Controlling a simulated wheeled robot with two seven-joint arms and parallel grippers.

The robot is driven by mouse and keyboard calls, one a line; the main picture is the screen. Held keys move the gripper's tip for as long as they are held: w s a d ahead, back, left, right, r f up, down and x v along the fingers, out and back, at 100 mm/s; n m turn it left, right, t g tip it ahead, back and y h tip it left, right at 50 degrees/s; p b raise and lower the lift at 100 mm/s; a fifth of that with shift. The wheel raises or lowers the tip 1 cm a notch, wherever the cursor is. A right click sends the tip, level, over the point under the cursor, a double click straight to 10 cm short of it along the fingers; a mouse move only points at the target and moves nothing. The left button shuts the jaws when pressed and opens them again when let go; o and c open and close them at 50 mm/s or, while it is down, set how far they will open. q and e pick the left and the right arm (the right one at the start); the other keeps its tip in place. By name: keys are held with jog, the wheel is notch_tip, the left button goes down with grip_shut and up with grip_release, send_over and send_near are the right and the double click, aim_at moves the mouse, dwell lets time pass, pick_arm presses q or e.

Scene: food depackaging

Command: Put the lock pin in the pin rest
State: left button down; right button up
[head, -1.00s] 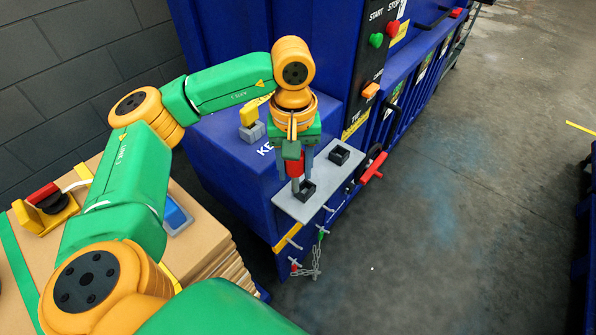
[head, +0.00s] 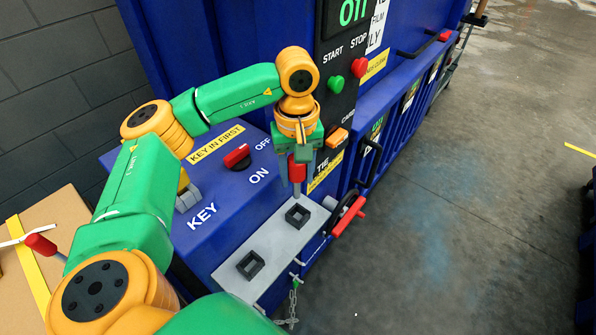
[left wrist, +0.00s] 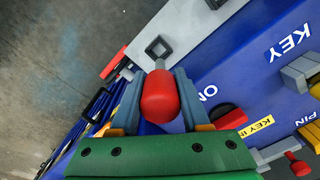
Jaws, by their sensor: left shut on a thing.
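My left gripper (head: 297,185) is shut on the lock pin, whose red handle (head: 299,168) stands upright between the fingers. In the left wrist view the red handle (left wrist: 160,97) sits between the grey fingers, with a bit of grey shank beyond it. A grey shelf plate (head: 272,240) carries two black square sockets, a far one (head: 288,217) and a near one (head: 240,266). I cannot tell which is the pin rest. The gripper is just behind the far socket in the head view; the pin's lower end is hard to make out. My right gripper is out of view.
The blue machine housing (head: 225,205) stands beside the plate with a red switch (head: 237,157). A red-handled lever (head: 348,217) juts out right of the plate. A chain (head: 293,303) hangs below the near end. Cardboard (head: 45,220) lies at left; floor at right is clear.

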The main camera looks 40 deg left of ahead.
aim_at(298, 197)
pick_arm(q)
jog(key=f+b, duration=0.2)
jog(key=f, duration=0.1)
jog(key=f+b, duration=0.2)
jog(key=f, duration=0.1)
jog(key=shift+w+b, duration=0.2)
jog(key=shift+b, duration=0.2)
jog(key=shift+w, duration=0.1)
dwell(1.0)
jog(key=shift+f+b, duration=1.95)
jog(key=shift+f, duration=0.1)
jog(key=shift+c, duration=1.5)
grip_release()
jog(key=shift+r, duration=0.1)
